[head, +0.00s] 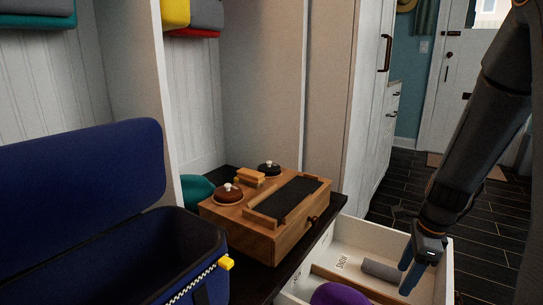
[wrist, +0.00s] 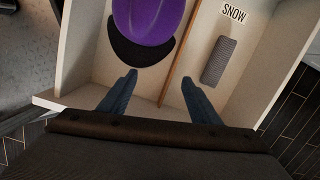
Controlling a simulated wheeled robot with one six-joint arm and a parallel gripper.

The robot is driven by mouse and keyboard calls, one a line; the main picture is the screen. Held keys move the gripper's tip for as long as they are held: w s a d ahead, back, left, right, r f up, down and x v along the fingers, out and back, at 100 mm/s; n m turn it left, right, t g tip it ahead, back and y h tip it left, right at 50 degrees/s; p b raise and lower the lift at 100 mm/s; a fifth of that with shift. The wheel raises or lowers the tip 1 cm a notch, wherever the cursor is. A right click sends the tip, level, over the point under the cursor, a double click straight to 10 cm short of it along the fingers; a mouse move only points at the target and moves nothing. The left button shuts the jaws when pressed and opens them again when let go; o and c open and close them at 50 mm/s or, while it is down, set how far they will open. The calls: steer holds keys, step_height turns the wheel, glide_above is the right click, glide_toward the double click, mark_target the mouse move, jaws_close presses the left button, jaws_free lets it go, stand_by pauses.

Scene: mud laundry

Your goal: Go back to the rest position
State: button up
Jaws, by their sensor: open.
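My gripper (head: 416,272) is at the right in the head view, low over the open white drawer (head: 449,262). In the wrist view my gripper (wrist: 158,93) shows two blue fingers spread wide with nothing between them. Below them lie the drawer's wooden divider (wrist: 178,68), a purple cap with a dark brim (wrist: 150,22) on one side, and a grey ribbed roll (wrist: 218,60) on the other. The cap (head: 338,294) and the roll (head: 384,271) also show in the head view. The height of the fingertips above the drawer is hard to tell.
A wooden box (head: 258,228) with brushes and round tins on it stands on the dark bench left of the drawer. An open blue bag (head: 80,180) is at the left. A white cabinet (head: 372,90) stands behind. Dark floor (head: 480,225) is clear at the right.

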steer(key=s+a+r+n, duration=0.25)
steer(key=a+n, duration=0.45)
steer(key=a, duration=0.4)
steer(key=s+a+r+n, duration=0.2)
steer(key=a+r+n, duration=0.3)
steer(key=a, duration=0.6)
steer(key=s+a+r+n, duration=0.3)
steer(key=s+a+n, duration=1.1)
steer(key=s+n, duration=0.3)
steer(key=d+r+m+p, duration=0.3)
steer(key=d+r+p, duration=0.7)
steer(key=r+p, duration=0.3)
steer(key=d+r+m+h+p, duration=0.1)
steer(key=d+r+m+p, duration=0.2)
steer(key=d+r+p, duration=0.7)
step_height(320, 180, up, 3)
steer(key=p, duration=0.7)
steer(key=shift+s+d+r+g, duration=0.2)
steer(key=shift+d+g, duration=0.1)
steer(key=shift+g, duration=0.1)
